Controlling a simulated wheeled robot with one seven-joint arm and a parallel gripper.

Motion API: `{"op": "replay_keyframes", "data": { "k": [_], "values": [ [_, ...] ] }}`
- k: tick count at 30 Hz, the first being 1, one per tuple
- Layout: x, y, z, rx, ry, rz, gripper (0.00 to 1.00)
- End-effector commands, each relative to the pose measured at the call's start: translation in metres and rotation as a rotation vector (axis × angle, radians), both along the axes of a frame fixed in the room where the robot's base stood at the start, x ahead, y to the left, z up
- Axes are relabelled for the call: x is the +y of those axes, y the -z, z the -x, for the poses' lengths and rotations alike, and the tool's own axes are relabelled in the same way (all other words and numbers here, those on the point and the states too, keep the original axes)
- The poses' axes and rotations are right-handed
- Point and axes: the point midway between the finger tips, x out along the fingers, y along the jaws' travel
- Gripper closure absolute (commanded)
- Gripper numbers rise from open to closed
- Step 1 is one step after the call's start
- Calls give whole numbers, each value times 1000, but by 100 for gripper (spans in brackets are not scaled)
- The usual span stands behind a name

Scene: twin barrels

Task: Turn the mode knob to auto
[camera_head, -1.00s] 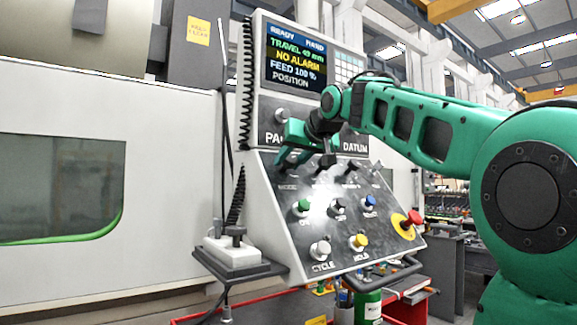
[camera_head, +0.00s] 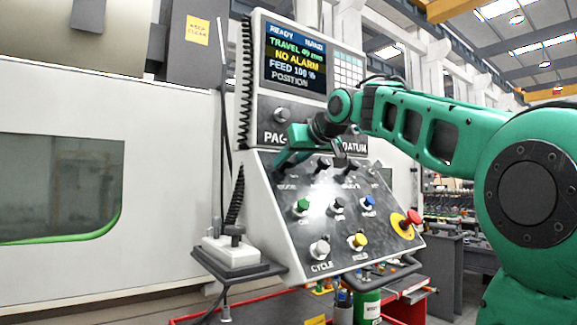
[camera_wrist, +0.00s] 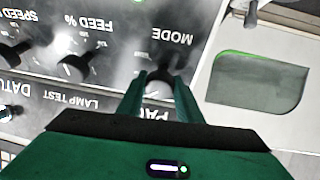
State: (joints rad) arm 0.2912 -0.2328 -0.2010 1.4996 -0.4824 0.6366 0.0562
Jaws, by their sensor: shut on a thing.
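The mode knob (camera_wrist: 158,88) is a dark round knob on the sloped control panel (camera_head: 264,205). In the wrist view, which shows the panel upside down, it sits between my two green fingers, below the MODE lettering. My gripper (camera_wrist: 157,90) is shut on the knob, with one finger on each side. In the head view my gripper (camera_head: 282,163) reaches the panel's upper left corner and hides most of the knob. The knob's pointer and the position words around it are too small or covered to read. The screen (camera_head: 296,58) reads READY at top left, with a blurred word beside it.
The feed knob (camera_wrist: 75,68) and speed knob (camera_wrist: 14,52) stand beside the mode knob. Green, black and blue buttons lie lower on the panel, with a red emergency button (camera_head: 413,217) at the right. A coiled cable (camera_head: 238,195) hangs along the panel's left edge.

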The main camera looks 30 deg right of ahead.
Motion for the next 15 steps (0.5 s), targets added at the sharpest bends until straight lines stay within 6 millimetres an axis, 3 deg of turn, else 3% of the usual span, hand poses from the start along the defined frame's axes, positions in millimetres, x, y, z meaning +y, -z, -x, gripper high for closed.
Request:
{"op": "replay_keyframes", "data": {
  "k": [15],
  "values": [
    [-4, 3, 0, -3, -292, 376, 90]
  ]
}}
